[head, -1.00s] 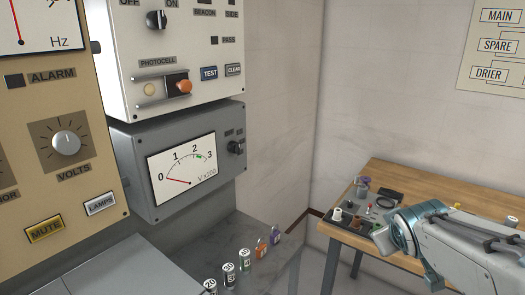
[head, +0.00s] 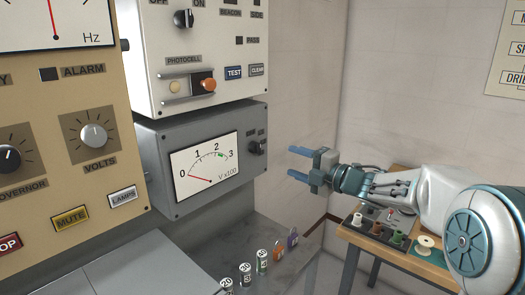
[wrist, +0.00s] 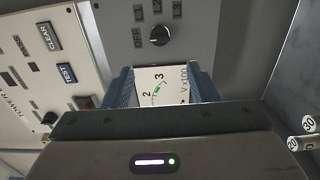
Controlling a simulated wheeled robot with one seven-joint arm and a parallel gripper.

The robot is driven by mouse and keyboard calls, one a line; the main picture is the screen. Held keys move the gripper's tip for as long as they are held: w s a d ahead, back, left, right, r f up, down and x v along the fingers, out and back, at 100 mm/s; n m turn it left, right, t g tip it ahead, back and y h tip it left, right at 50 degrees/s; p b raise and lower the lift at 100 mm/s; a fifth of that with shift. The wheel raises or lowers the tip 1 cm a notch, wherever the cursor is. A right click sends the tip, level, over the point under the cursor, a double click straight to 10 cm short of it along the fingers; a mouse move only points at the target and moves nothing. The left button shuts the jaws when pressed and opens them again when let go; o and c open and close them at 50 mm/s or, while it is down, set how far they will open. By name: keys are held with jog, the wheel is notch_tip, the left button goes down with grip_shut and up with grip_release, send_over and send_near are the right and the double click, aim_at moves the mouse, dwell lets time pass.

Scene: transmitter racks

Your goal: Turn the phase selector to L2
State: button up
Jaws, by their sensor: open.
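The likely phase selector is a small black knob (head: 255,147) on the right of the grey meter box (head: 190,205). In the wrist view the knob (wrist: 160,36) sits beyond the fingertips, with OFF and several small labels beside it. I cannot read its setting surely. The box's voltmeter (head: 205,168) has its red needle near 0. My gripper (head: 298,163) is open and empty, to the right of the knob and apart from it, blue fingers pointing left. In the wrist view my gripper (wrist: 162,85) frames part of the meter face between its fingers.
A white panel (head: 210,100) with switches and an orange photocell knob (head: 208,84) is above the box. A beige panel (head: 70,190) stands at left. Several small cans and padlocks (head: 279,250) line the grey shelf below. A wooden table (head: 400,257) is behind my arm.

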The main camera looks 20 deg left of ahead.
aim_at(260, 150)
jog(key=p+x, duration=0.2)
jog(key=x, duration=1)
jog(key=shift+w+a+p, duration=0.2)
jog(key=shift+a+p, duration=0.1)
jog(key=shift+a, duration=0.05)
jog(key=c, duration=1)
